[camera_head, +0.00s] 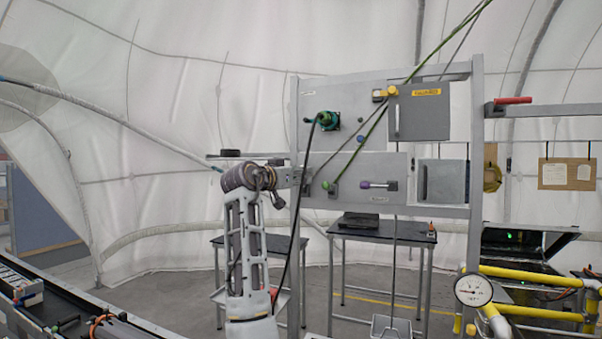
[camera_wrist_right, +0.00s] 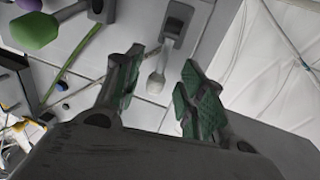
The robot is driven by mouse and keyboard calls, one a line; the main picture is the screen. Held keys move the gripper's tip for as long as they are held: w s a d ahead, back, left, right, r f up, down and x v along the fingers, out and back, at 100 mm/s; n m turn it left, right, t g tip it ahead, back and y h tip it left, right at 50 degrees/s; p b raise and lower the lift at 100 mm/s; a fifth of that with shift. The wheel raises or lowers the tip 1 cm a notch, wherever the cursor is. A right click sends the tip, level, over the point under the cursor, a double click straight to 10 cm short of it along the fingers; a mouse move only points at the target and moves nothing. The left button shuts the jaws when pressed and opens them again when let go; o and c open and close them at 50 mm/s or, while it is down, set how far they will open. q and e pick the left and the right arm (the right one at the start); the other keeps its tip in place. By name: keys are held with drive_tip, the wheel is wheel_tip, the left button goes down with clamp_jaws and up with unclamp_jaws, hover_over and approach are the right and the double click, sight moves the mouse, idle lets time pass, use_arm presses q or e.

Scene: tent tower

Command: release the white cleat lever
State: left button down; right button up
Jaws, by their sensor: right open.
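The white cleat lever (camera_wrist_right: 157,82) shows in the right wrist view as a pale stalk with a rounded end, hanging from a grey cleat (camera_wrist_right: 178,24) on the panel. My right gripper (camera_wrist_right: 162,66) is open, its two green-padded fingers on either side of the lever's end in that view. I see no contact, and how deep the lever sits between the fingers is unclear. In the head view my right gripper (camera_head: 291,178) is at the panel's left edge; the white lever cannot be made out there, probably behind my arm. My left gripper is not in view.
Near it are a green knob (camera_head: 327,185), a purple lever (camera_head: 375,184) and a blue knob (camera_head: 360,139) on the grey panel (camera_head: 345,165). A black cable hangs from a green connector (camera_head: 328,120). Green rope crosses the frame. Tables stand behind; a pressure gauge (camera_head: 473,290) is right.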

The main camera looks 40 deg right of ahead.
drive_tip(key=shift+x, duration=0.9)
clamp_jaws()
